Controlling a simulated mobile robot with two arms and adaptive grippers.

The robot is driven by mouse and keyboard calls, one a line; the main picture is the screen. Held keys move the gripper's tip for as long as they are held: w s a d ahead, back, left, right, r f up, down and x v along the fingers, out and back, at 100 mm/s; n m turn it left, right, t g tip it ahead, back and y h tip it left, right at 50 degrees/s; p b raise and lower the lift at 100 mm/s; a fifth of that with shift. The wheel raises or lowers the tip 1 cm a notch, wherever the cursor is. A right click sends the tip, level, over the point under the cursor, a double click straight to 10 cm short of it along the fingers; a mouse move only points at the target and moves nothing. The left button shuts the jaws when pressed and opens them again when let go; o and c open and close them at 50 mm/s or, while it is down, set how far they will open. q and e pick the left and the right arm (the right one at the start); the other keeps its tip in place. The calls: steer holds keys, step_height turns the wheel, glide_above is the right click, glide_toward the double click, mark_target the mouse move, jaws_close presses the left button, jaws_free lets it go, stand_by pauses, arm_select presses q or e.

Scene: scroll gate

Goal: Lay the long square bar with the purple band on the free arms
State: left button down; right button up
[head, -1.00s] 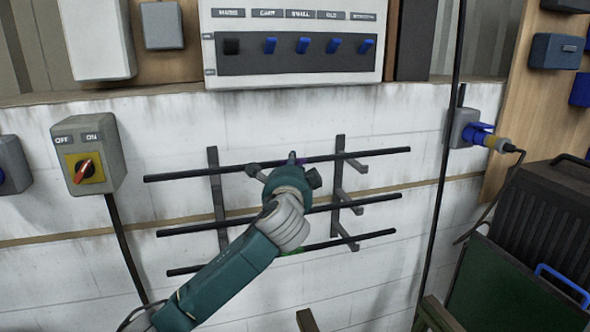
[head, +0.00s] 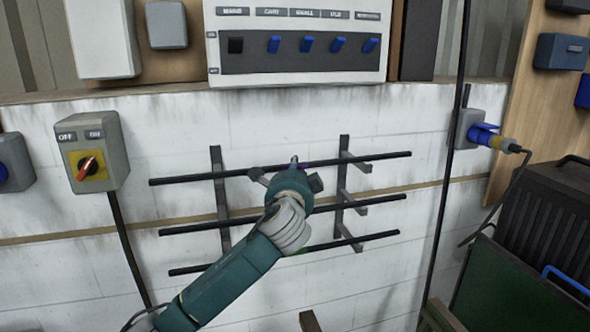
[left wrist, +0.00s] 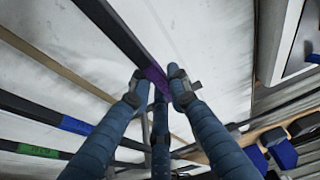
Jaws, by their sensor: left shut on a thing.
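The long dark square bar (head: 380,157) runs nearly level across the top of the wall rack, and its purple band (left wrist: 154,82) lies between my left fingertips in the left wrist view. My left gripper (head: 296,164) is shut on this bar near its middle. The bar is level with the rack's top arms (head: 358,164); I cannot tell whether it touches them. Two more bars lie lower on the rack: the middle one (head: 385,200) with a blue band (left wrist: 76,125) and the bottom one (head: 375,238) with a green band (left wrist: 38,150). My right gripper is out of view.
A switch panel (head: 298,80) is above the rack. An on/off switch box (head: 92,150) is on the left. Bare white wall surrounds the rack.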

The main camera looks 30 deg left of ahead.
arm_select(q)
steer(key=shift+r, duration=0.1)
stand_by(0.3)
steer(key=c, duration=1.6)
jaws_free()
steer(key=shift+s, duration=0.1)
steer(key=shift+o, duration=0.2)
steer(key=shift+d, duration=0.1)
steer(key=shift+o, duration=0.2)
steer(key=shift+f, duration=0.35)
steer(key=shift+r, duration=0.15)
steer(key=shift+d, duration=0.1)
